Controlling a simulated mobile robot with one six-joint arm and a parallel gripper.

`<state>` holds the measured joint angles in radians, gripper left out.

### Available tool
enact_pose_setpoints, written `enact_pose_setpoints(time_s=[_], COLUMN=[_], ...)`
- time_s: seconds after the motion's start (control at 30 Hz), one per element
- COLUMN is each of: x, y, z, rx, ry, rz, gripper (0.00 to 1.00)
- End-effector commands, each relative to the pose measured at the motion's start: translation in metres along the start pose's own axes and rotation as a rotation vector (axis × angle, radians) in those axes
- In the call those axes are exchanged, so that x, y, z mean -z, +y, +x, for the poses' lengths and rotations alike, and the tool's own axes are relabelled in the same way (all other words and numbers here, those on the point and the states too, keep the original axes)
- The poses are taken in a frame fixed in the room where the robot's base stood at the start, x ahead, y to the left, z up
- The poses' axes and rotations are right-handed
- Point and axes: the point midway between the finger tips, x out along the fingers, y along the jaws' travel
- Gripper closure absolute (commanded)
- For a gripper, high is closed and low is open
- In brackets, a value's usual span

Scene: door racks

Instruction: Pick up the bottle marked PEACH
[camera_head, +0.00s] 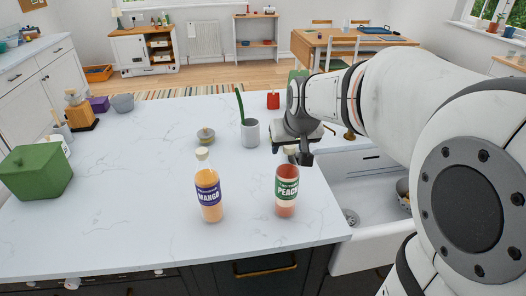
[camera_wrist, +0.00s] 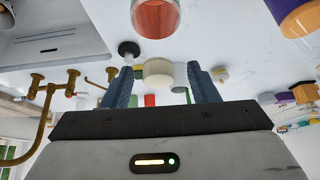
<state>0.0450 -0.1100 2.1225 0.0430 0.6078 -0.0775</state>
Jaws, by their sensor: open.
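The PEACH bottle (camera_head: 287,190) stands upright on the white worktop, with a green label and a reddish-peach filling. My gripper (camera_head: 302,157) is just above and behind its top in the head view, partly hiding the cap. In the wrist view, the bottle's reddish body (camera_wrist: 157,18) shows at the top edge. A cream ribbed piece, which looks like its cap (camera_wrist: 158,72), lies between my two open fingers (camera_wrist: 164,88) in the picture. I cannot tell whether the fingers touch it.
The MANGO bottle (camera_head: 208,190) stands to the left. A grey cup (camera_head: 250,134) with a green item stands behind. A white sink (camera_head: 370,205) lies to the right. A green box (camera_head: 38,172) is at far left.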

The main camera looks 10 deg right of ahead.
Motion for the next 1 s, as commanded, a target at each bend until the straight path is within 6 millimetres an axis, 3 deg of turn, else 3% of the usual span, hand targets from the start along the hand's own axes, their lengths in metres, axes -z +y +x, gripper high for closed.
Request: enact_pose_setpoints(time_s=[0.2,0.5,1.0], x=[-0.003,-0.003,-0.003], y=[0.002,0.002,0.003], z=[0.029,0.034,0.033], rx=[0.0,0.0,-0.001], ry=[-0.004,-0.001,-0.002], rz=[0.001,0.001,0.002], gripper=[0.46,0.47,0.88])
